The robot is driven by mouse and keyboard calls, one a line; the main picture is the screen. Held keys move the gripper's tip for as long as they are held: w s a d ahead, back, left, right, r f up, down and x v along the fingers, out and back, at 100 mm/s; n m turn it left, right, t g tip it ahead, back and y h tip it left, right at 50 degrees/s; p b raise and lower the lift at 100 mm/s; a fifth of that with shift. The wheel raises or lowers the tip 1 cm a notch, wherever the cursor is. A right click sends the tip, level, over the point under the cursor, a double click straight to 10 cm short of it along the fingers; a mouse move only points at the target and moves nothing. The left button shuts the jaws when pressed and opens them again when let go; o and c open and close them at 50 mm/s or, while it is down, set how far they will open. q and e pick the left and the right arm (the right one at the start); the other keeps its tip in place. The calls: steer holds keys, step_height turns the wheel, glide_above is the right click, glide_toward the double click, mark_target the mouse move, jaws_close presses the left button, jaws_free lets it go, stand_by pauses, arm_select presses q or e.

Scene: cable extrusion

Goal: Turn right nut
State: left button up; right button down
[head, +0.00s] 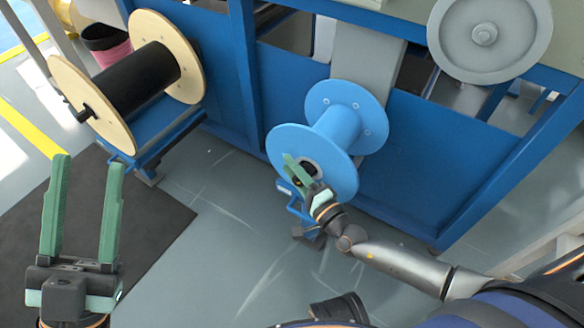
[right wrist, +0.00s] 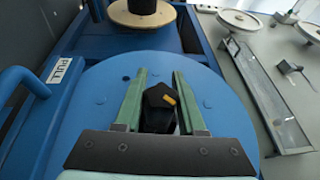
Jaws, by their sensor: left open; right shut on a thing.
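The right nut (right wrist: 158,120) is a black piece with an orange mark at the middle of the blue spool's flange. The blue spool (head: 343,125) sits on its blue stand at the centre of the head view, and its flange (right wrist: 95,97) fills much of the right wrist view. My right gripper (head: 300,168) reaches the hub from the front. Its green fingers (right wrist: 160,88) lie on either side of the nut, shut on it. In the head view my fingers hide most of the nut. My left gripper (head: 88,160) is open and empty, at the lower left over the dark mat.
A black-wound spool (head: 135,80) with wooden flanges stands at the upper left on a blue stand. A grey wheel (head: 485,35) is at the upper right. A blue handle marked PULL (right wrist: 60,70) is beside the blue flange. Grey floor (head: 220,240) is clear between my arms.

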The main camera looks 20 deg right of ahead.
steer(key=shift+s+d+r+m+t, duration=0.1)
steer(key=shift+r+m+t, duration=0.15)
steer(key=shift+m+t, duration=0.5)
steer(key=shift+s+r+m+t, duration=0.15)
steer(key=shift+m+t, duration=0.25)
steer(key=shift+t, duration=0.65)
steer(key=shift+d+r+m+t, duration=0.1)
steer(key=shift+r+m+t, duration=0.2)
steer(key=shift+m+t, duration=0.45)
steer(key=shift+t, duration=0.35)
steer(key=c, duration=0.5)
jaws_free()
